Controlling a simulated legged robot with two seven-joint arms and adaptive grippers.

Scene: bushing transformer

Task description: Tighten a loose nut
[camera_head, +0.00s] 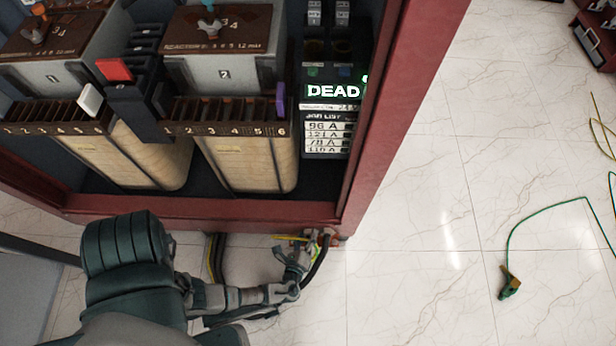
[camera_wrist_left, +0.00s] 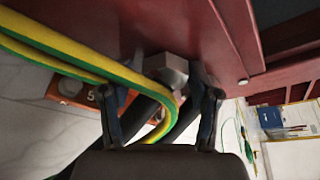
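My left gripper (camera_head: 308,250) reaches to the cabinet's lower front edge in the head view. In the left wrist view, its two fingers (camera_wrist_left: 160,92) stand apart. A grey nut or bolt head (camera_wrist_left: 168,70) shows beyond and between the fingertips, against the red frame; I cannot tell whether either finger touches it. A yellow-green cable (camera_wrist_left: 95,57) curves down between the fingers and partly covers the grey piece. In the head view the nut is too small and hidden to make out. My right gripper is not in view.
The red cabinet (camera_head: 398,95) holds two transformers and a panel reading DEAD (camera_head: 333,91). Dark cables (camera_wrist_left: 140,117) run behind the fingers, near an orange block (camera_wrist_left: 72,92). A green lead with a clamp (camera_head: 509,284) lies on the tiled floor at right. The floor between is clear.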

